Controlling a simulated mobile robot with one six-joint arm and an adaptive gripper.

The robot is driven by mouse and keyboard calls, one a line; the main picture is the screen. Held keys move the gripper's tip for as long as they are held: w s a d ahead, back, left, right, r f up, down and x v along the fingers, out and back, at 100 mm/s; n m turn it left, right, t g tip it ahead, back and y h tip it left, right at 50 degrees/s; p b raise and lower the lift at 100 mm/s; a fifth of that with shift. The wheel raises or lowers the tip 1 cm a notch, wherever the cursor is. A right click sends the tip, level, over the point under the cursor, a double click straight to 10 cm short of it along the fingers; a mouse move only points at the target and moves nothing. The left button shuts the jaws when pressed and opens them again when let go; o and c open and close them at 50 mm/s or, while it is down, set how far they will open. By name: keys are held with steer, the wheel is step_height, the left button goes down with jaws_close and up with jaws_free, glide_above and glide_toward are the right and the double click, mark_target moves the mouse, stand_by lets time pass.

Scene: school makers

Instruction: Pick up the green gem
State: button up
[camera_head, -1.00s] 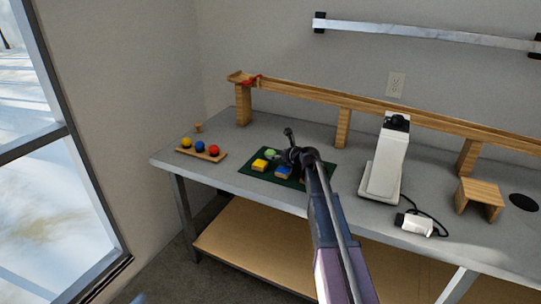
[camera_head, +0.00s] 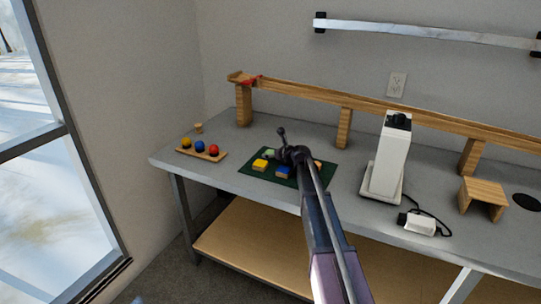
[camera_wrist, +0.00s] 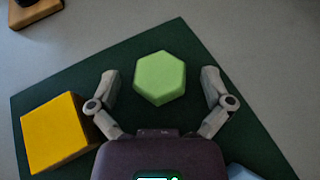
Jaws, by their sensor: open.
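The green gem (camera_wrist: 160,77) is a light green hexagonal block on the dark green mat (camera_wrist: 205,145). In the wrist view it lies between and slightly beyond the two open fingers of my gripper (camera_wrist: 160,88), with a gap on each side. In the head view the gem (camera_head: 269,153) is partly hidden by my gripper (camera_head: 283,148), which hangs over the mat (camera_head: 251,172). My gripper is open and holds nothing.
A yellow block (camera_wrist: 57,132) lies left of my gripper, and a blue block (camera_wrist: 245,173) lies at lower right. A wooden rack with coloured balls (camera_head: 213,156) stands left of the mat. A white device (camera_head: 386,165) stands to the right.

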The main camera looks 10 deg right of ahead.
mark_target(272, 152)
steer(key=shift+c, duration=0.2)
steer(key=c, duration=1)
steer(key=shift+o, duration=0.2)
steer(key=shift+r, duration=0.2)
step_height(272, 152, up, 3)
steer(key=p, duration=0.3)
steer(key=s+d, duration=0.2)
steer(key=s, duration=0.2)
steer(key=s+d+r+p, duration=0.1)
steer(key=s+d, duration=0.1)
steer(key=s, duration=0.3)
steer(key=s+d+p, duration=0.1)
steer(key=s+d, duration=0.2)
steer(key=s, duration=0.2)
steer(key=shift+s+d+r, duration=0.1)
steer(key=shift+s+r, duration=0.1)
steer(key=shift+r, duration=0.1)
